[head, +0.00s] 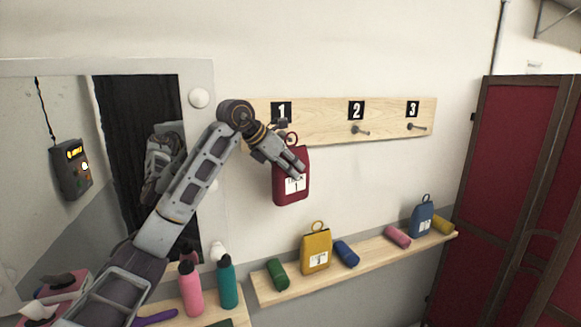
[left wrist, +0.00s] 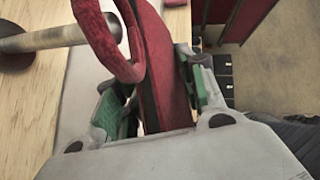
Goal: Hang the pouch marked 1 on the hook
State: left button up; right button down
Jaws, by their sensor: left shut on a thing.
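The red pouch (head: 291,186) with a white label marked 1 hangs upright in front of the wall, just below the number 1 plate (head: 281,111). My left gripper (head: 298,168) is shut on its upper part; the pouch also shows between the green-padded fingers in the left wrist view (left wrist: 165,75). Its red ring (left wrist: 134,68) stands up above the fingers. In the head view my gripper mostly hides this hook. My right gripper is not in view.
The wooden board (head: 320,122) also bears empty hooks under 2 (head: 360,131) and 3 (head: 417,127). A shelf below (head: 380,251) holds a yellow pouch (head: 316,251), a blue pouch (head: 422,219) and several rolls. Bottles (head: 227,284) stand lower left. A mirror is at left, a red screen (head: 508,150) at right.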

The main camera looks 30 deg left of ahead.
pick_arm(q)
jog(key=shift+w+a+f+p, duration=0.25)
jog(key=shift+w+a, duration=0.4)
jog(key=shift+a, duration=0.05)
jog(key=shift+w+a+f+p, duration=0.2)
jog(key=shift+w+a, duration=0.4)
jog(key=shift+a, duration=0.1)
jog(key=shift+f, duration=0.1)
dwell(0.3)
jog(key=o, duration=1.2)
jog(key=v, duration=0.8)
